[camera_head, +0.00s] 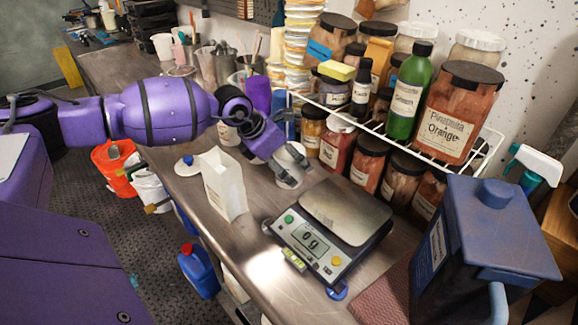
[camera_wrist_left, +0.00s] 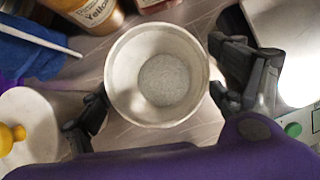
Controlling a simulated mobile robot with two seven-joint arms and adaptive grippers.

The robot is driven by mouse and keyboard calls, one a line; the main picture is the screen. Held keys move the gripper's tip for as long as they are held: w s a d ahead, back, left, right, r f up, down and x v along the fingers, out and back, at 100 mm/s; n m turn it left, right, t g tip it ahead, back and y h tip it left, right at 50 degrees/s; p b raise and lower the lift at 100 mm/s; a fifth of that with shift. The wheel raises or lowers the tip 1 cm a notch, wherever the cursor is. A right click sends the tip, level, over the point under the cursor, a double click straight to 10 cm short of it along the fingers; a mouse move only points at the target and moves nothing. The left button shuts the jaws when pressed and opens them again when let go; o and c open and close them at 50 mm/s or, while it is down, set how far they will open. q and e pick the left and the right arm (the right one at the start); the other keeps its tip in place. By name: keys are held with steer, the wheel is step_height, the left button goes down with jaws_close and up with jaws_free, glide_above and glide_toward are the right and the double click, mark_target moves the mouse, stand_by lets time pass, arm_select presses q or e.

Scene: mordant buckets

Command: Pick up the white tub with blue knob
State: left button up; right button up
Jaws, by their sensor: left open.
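A white tub with a blue knob (camera_head: 187,162) stands at the near edge of the steel bench in the head view, partly behind a white carton. My left gripper (camera_head: 289,172) is to its right, pointing down at an open white tub (camera_head: 292,152). In the left wrist view the open tub (camera_wrist_left: 113,75) holds grey granules. The fingers of my left gripper (camera_wrist_left: 158,100) are open on either side of it; I cannot tell whether they touch it. A white lid with a yellow knob (camera_wrist_left: 30,120) shows at the wrist view's left edge. My right gripper is not in view.
The white carton (camera_head: 224,185) stands left of a digital scale (camera_head: 330,232) reading 0 g. A wire rack (camera_head: 440,160) with jars and a green bottle (camera_head: 408,95) runs along the wall. A blue-grey container (camera_head: 485,240) stands at right. Cups crowd the back.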

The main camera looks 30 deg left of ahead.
arm_select(q)
steer(key=shift+w+d+f, duration=0.2)
steer(key=shift+w+f, duration=0.15)
steer(key=shift+f, duration=0.2)
steer(key=c, duration=1.3)
